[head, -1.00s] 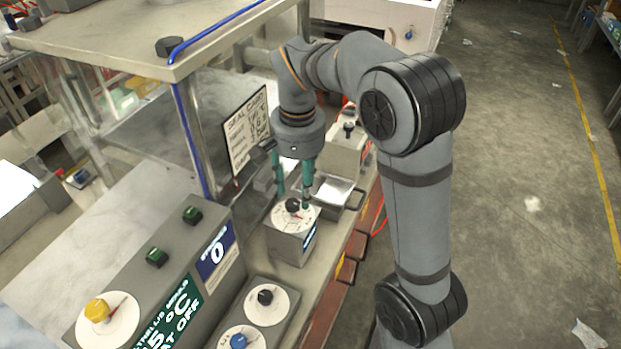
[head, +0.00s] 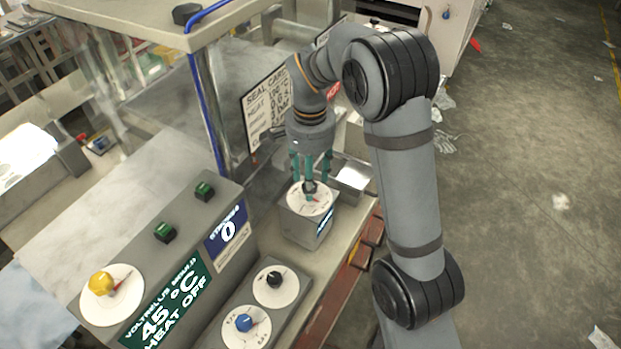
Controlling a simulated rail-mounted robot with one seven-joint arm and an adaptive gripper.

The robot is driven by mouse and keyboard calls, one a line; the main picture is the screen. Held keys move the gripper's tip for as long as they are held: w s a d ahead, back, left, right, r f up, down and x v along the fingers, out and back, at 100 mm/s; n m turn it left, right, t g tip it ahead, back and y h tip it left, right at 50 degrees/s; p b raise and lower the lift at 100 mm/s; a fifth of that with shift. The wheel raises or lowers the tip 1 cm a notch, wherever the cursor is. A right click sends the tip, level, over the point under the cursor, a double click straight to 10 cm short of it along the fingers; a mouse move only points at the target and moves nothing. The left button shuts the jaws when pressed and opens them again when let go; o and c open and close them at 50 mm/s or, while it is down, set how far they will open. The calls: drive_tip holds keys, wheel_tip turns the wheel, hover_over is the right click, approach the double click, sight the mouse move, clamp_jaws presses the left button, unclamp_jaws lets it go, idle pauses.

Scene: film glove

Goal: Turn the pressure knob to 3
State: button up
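A small grey box (head: 298,229) stands on the bench with a white round dial (head: 322,203) on its sloped top. A black knob (head: 309,187) sits at the dial's centre, with a red pointer mark beside it. The dial's numbers are too small to read, and I cannot tell from the picture whether this is the pressure knob. My gripper (head: 311,178) points down with its teal fingers right at this knob. Whether the fingers touch or grip it is not clear. The box's lit display on its right side is unreadable at this angle.
A lower panel holds a black knob (head: 275,279) and a blue knob (head: 244,322) on white dials. A grey console has a yellow knob (head: 101,284), green switches, and displays reading 45 °C, HEAT OFF and 0. A seal card (head: 264,108) stands behind my gripper.

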drive_tip(key=shift+f, duration=0.35)
drive_tip(key=shift+c, duration=0.3)
drive_tip(key=shift+r, duration=0.1)
drive_tip(key=c, duration=1.1)
drive_tip(key=shift+w, duration=0.1)
drive_tip(key=shift+w+r+n, duration=0.1)
drive_tip(key=shift+n, duration=0.3)
drive_tip(key=n, duration=0.4)
drive_tip(key=shift+b, duration=0.35)
drive_tip(key=n, duration=0.4)
drive_tip(key=shift+a+n, duration=0.1)
drive_tip(key=shift+n, duration=0.2)
